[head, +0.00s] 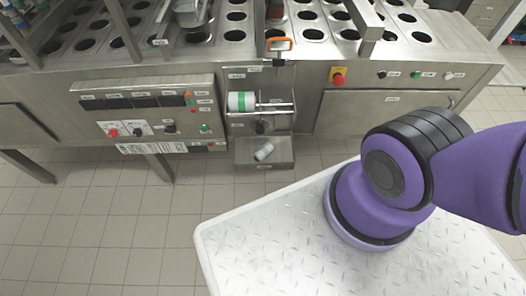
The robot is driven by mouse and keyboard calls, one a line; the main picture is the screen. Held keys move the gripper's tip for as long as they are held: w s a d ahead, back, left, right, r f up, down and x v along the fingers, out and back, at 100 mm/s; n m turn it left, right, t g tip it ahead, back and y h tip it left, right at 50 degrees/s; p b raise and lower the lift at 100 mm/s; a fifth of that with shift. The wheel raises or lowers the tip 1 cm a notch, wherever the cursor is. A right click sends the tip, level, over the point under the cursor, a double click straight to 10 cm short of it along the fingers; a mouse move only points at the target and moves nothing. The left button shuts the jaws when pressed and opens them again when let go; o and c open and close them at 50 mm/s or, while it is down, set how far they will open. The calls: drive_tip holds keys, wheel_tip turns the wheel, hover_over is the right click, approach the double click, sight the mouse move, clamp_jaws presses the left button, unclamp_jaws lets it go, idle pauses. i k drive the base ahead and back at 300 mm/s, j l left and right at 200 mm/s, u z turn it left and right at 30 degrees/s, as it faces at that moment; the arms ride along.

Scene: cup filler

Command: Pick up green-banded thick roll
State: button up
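The green-banded thick roll (235,102) is white with a green stripe around it. It sits at the left end of a horizontal metal spindle in the recess on the front of the steel machine. The spindle's bare rods (277,106) stick out to the right of the roll. My gripper is not in view. Only my purple arm shows at the right, over the white platform and apart from the roll.
A small pale cylinder (263,152) lies tilted in a steel tray (280,161) below the recess. A control panel (150,113) is left of the recess; a red knob (338,79) and cabinet door (365,119) are to the right. Open tiled floor (110,225) lies in front.

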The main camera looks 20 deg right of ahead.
sight(244, 101)
drive_tip(key=i+l+u, duration=0.1)
drive_tip(key=l+u, duration=0.9)
drive_tip(key=l, duration=0.25)
drive_tip(key=k+l+u, duration=0.1)
drive_tip(key=l+u, duration=0.4)
drive_tip(key=l, duration=0.15)
